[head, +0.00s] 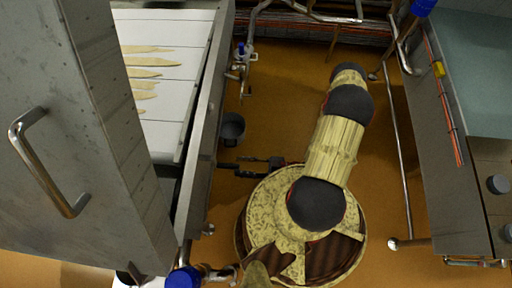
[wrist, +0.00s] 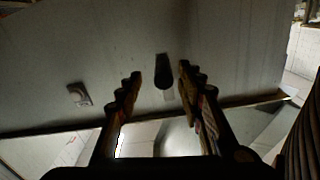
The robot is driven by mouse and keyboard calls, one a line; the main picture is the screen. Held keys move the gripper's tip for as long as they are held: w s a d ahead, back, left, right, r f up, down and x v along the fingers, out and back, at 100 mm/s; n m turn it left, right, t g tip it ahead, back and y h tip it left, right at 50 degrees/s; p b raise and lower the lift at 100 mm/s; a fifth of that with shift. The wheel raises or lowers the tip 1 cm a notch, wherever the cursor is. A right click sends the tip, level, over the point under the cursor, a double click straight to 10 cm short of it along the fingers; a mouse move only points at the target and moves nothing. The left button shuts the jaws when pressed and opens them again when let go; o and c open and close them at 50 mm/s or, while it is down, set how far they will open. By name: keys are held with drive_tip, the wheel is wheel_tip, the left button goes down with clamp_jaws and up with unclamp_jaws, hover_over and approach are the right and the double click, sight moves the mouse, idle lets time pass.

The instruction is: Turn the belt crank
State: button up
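My gripper (head: 238,167) is open and points left at the steel side of the conveyor (head: 204,120) in the head view. In the wrist view its two fingers (wrist: 159,76) are spread apart. A dark, rounded upright piece (wrist: 163,70), which looks like the crank's handle, shows between the fingertips against the grey panel. The fingers do not appear to touch it. I cannot tell how far it lies beyond the tips. I cannot make out the crank in the head view.
The white belt (head: 180,75) carries several pale strips. A large steel housing (head: 80,130) with a bar handle stands at left. A grey bucket (head: 232,126) is close behind my gripper. Pipes run along the back. A steel unit (head: 450,140) stands at right. Orange floor lies between.

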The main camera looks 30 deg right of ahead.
drive_tip(key=shift+v, duration=2.85)
